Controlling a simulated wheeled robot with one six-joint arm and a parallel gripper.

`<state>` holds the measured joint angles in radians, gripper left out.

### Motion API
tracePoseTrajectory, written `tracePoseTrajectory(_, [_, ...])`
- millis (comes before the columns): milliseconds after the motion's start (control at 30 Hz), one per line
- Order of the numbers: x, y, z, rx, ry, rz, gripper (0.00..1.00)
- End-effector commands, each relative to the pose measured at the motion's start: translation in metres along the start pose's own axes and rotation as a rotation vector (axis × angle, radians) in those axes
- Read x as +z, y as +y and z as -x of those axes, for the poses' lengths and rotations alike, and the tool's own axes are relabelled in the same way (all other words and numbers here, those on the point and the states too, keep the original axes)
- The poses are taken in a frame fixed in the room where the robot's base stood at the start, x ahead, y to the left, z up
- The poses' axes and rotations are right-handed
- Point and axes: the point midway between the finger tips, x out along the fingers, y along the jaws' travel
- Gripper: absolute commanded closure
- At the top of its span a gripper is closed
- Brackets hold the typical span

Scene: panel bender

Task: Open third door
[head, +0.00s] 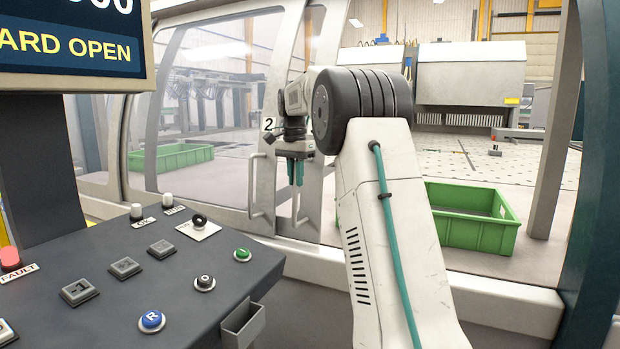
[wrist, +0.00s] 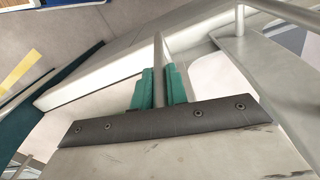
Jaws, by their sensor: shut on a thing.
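My gripper (head: 295,173) is shut on an upright bar handle (head: 295,206) on a pale door frame, to the right of the post marked "2". In the wrist view its teal fingers (wrist: 161,88) stand on either side of the same handle (wrist: 158,55). A second handle (head: 255,185) stands to the left, on the neighbouring hazy glazed door (head: 222,120), and my gripper is apart from it. No number 3 shows; my arm covers part of the area to the right.
A control desk (head: 130,265) with buttons and a key switch is at front left. The screen (head: 70,45) above it reads "ARD OPEN". Behind the guard are a green crate (head: 465,235), another green crate (head: 185,158) and a bending machine (head: 470,75). A post (head: 555,150) stands at right.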

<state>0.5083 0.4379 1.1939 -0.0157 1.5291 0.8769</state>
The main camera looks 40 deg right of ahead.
Motion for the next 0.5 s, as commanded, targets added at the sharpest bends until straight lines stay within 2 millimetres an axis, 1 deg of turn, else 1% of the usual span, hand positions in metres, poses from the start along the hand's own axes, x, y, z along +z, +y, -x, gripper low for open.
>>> tracePoseTrajectory(167, [0.0035, -0.0085, 0.0012, -0.003, 0.004, -0.001, 1.0])
tracePoseTrajectory(500, [0.0025, -0.009, 0.0017, -0.003, 0.004, -0.004, 1.0])
